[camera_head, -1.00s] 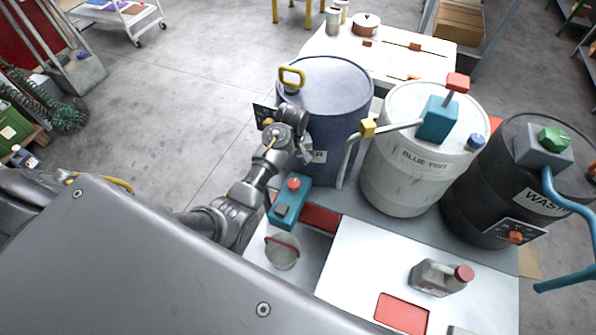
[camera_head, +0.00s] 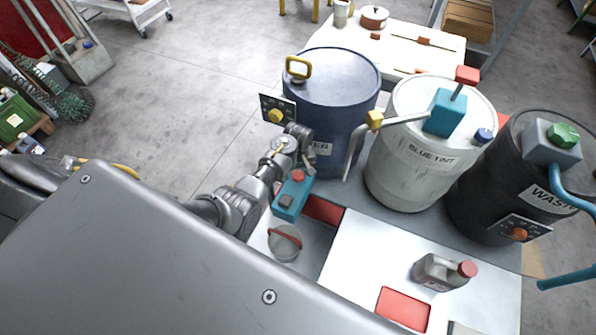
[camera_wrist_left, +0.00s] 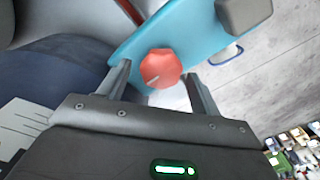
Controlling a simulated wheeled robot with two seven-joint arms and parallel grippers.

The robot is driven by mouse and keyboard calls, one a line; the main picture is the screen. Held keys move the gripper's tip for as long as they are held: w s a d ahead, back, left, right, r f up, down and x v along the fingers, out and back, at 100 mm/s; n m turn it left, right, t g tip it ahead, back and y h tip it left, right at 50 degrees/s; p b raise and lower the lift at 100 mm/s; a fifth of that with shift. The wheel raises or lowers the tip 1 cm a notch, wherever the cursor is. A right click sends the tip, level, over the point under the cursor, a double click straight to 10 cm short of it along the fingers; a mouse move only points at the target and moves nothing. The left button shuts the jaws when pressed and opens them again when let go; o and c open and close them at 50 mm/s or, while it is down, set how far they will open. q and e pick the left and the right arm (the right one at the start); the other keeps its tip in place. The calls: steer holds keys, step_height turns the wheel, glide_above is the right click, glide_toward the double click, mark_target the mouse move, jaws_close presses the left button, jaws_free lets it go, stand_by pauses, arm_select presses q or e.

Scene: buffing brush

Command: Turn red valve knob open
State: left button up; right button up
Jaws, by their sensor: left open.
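The red valve knob (camera_head: 298,175) sits on top of a small teal box (camera_head: 286,203) in front of the blue drum. My left gripper (camera_head: 307,163) is just beyond the knob, pointing down towards it, and is partly hidden by its own wrist. In the left wrist view the faceted red knob (camera_wrist_left: 160,66) with a pale pointer mark shows between the two spread fingers (camera_wrist_left: 156,74). The gripper is open; I cannot tell whether either finger touches the knob. My right gripper is not in view.
The blue drum (camera_head: 335,90) stands close behind my left wrist, with a yellow-knobbed panel (camera_head: 276,112) beside it. A white drum (camera_head: 405,180) and a black drum (camera_head: 480,205) stand to the right. A round pot with a red handle (camera_head: 284,245) sits in front of the box.

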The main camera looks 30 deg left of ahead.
arm_select(q)
steer(key=c, duration=1)
steer(key=shift+o, duration=0.2)
steer(key=shift+r, duration=0.1)
steer(key=shift+s+r+n+p, duration=0.1)
steer(key=shift+n+p, duration=1.1)
steer(key=shift+n, duration=0.3)
steer(key=n+p, duration=0.1)
steer(key=n, duration=0.2)
steer(key=shift+n, duration=0.4)
steer(key=n+p, duration=0.1)
steer(key=n, duration=0.3)
steer(key=shift+s, duration=0.15)
steer(key=n, duration=0.2)
steer(key=n+b, duration=0.1)
steer(key=n, duration=0.2)
steer(key=shift+s+f+n, duration=0.1)
steer(key=shift+f+n, duration=0.1)
steer(key=shift+n, duration=0.1)
